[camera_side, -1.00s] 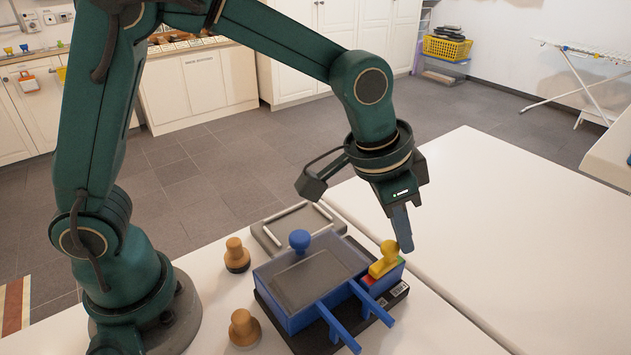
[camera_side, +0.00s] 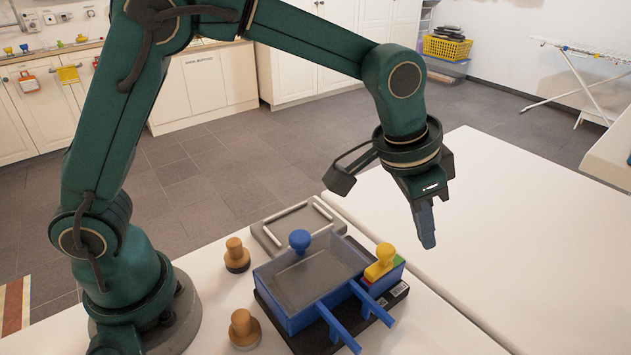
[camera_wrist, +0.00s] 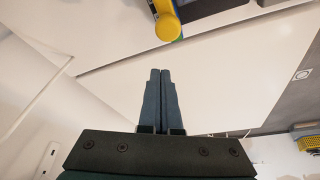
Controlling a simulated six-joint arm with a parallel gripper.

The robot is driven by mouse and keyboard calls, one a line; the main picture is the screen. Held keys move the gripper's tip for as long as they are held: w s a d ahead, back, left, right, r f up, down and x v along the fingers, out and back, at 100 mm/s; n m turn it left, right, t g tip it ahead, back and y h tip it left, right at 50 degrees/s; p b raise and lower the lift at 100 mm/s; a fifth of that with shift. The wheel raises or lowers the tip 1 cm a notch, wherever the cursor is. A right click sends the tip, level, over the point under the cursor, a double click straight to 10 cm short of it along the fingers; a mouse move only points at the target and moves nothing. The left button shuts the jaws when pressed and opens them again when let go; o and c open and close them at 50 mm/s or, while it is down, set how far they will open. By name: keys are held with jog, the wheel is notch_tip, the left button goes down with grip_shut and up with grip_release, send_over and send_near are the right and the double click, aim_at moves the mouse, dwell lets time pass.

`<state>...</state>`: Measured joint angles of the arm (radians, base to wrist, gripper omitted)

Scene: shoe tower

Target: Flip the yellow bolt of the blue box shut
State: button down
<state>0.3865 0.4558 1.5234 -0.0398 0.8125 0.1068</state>
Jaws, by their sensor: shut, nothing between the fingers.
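The blue box (camera_side: 285,311) sits on a black base on the white table, with a grey see-through lid and a blue knob (camera_side: 300,240) at its back. The yellow bolt (camera_side: 382,261) is on the box's right end, above a strip with red and green parts. Its rounded knob stands up; I cannot tell whether the bolt is fully across. It also shows at the top of the wrist view (camera_wrist: 167,25). My gripper (camera_side: 429,243) is shut and empty, in the air to the right of the yellow bolt, apart from it. Its fingers are together in the wrist view (camera_wrist: 159,75).
Two wooden knobs (camera_side: 237,255) (camera_side: 244,329) stand left of the box. A grey tray with white handles (camera_side: 299,229) lies behind it. Two blue bars (camera_side: 340,330) stick out at the front. The table to the right is clear.

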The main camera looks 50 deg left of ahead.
jog(key=v, duration=1)
jog(key=shift+w, duration=0.2)
jog(key=s+a+r+n+t, duration=0.2)
jog(key=s+a+r+n, duration=0.15)
jog(key=s+a, duration=0.45)
jog(key=s+a+f+n+y, duration=0.1)
jog(key=s+a+f+n, duration=0.1)
jog(key=s+a+f, duration=0.3)
notch_tip(320, 180, down, 4)
jog(key=shift+s+r+y, duration=0.1)
jog(key=shift+s+y, duration=0.3)
jog(key=shift+s, duration=0.75)
jog(key=shift+a, duration=0.1)
